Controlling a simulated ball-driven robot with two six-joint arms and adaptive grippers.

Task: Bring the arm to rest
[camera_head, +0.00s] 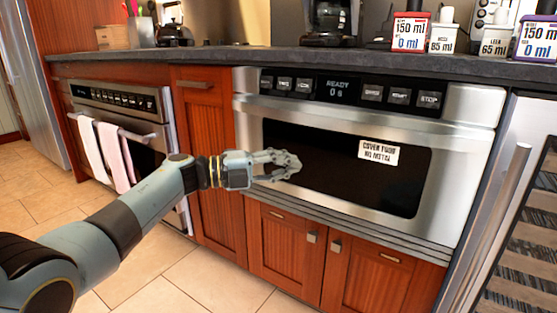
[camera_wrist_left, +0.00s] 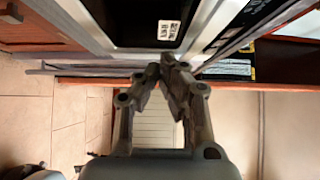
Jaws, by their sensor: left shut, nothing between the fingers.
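My left gripper (camera_head: 284,164) is at the end of my outstretched left arm, in front of the left part of the microwave drawer (camera_head: 470,170). Its fingers are shut with nothing between them. In the left wrist view the closed fingertips (camera_wrist_left: 168,62) meet near the middle, below the drawer front. The drawer looks closed, with a dark window, a white label (camera_head: 379,151) and a panel (camera_head: 338,88) that reads READY. I cannot tell from the head view whether the fingers touch the drawer front. My right gripper does not show.
An oven (camera_head: 115,97) with towels (camera_head: 103,152) on its handle stands to the left. Wooden cabinet doors (camera_head: 285,250) are below the drawer. A glass-fronted unit with a long handle (camera_head: 503,205) stands at the right. Labelled containers (camera_head: 408,31) stand on the counter (camera_head: 215,57). Tiled floor is open in front.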

